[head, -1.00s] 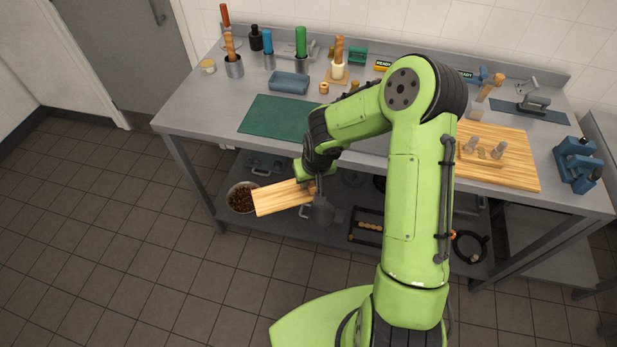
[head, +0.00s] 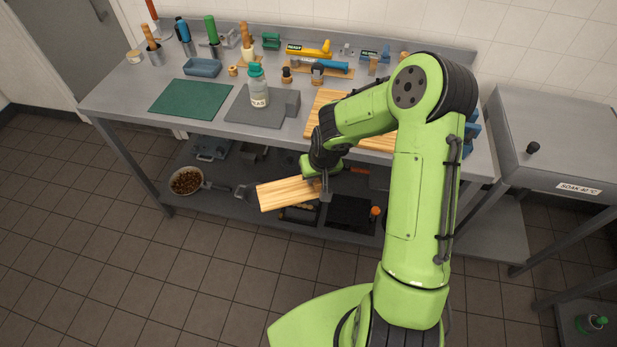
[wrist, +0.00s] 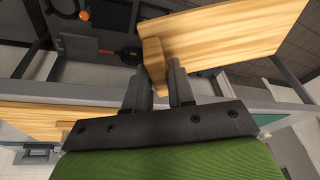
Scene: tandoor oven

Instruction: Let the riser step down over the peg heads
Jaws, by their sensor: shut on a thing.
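The riser step appears to be the pale wooden board (head: 286,193) held out in front of the bench, below the bench top's height. In the wrist view the board (wrist: 225,32) has a wooden block-like foot (wrist: 154,62) at its near end. My gripper (head: 322,188) is shut on that foot; the fingers (wrist: 160,88) stand on either side of it. The peg heads cannot be made out now; my arm covers most of the wooden worktop board (head: 323,99) on the bench.
A steel unit (head: 565,150) stands at right. Floor in front is clear.

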